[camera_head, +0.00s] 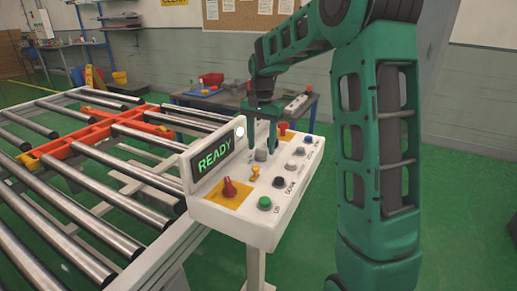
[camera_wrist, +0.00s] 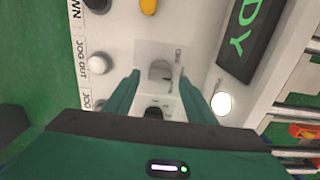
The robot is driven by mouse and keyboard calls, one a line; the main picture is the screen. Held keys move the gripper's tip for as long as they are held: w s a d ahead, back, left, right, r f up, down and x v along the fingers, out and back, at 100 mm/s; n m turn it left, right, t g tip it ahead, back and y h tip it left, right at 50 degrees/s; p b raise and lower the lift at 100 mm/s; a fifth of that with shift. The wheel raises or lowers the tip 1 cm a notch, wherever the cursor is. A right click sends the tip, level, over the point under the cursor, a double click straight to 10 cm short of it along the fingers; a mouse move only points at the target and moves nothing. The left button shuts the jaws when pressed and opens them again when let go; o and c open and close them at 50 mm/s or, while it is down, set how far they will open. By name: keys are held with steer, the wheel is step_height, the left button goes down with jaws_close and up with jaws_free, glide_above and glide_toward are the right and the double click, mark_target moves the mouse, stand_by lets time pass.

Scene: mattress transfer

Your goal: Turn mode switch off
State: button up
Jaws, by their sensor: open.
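The control panel (camera_head: 235,213) is a white sloped box on a post. A grey knob (camera_head: 261,155), seemingly the mode switch, stands in its middle; its label is too small to read. The knob also shows in the wrist view (camera_wrist: 160,71), on a pale square plate. My gripper (camera_head: 262,143) points down over the panel and is open. In the wrist view its two fingertips (camera_wrist: 159,76) lie on either side of the knob, with gaps visible. Whether they are level with the knob or above it I cannot tell.
A raised READY display (camera_head: 214,158) stands on the left. Beyond it is a roller conveyor (camera_head: 100,165) with an orange frame.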

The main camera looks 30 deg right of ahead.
steer(key=shift+f, duration=0.7)
steer(key=c, duration=1)
steer(key=shift+a, duration=0.2)
steer(key=shift+c, duration=0.2)
steer(key=shift+d, duration=0.1)
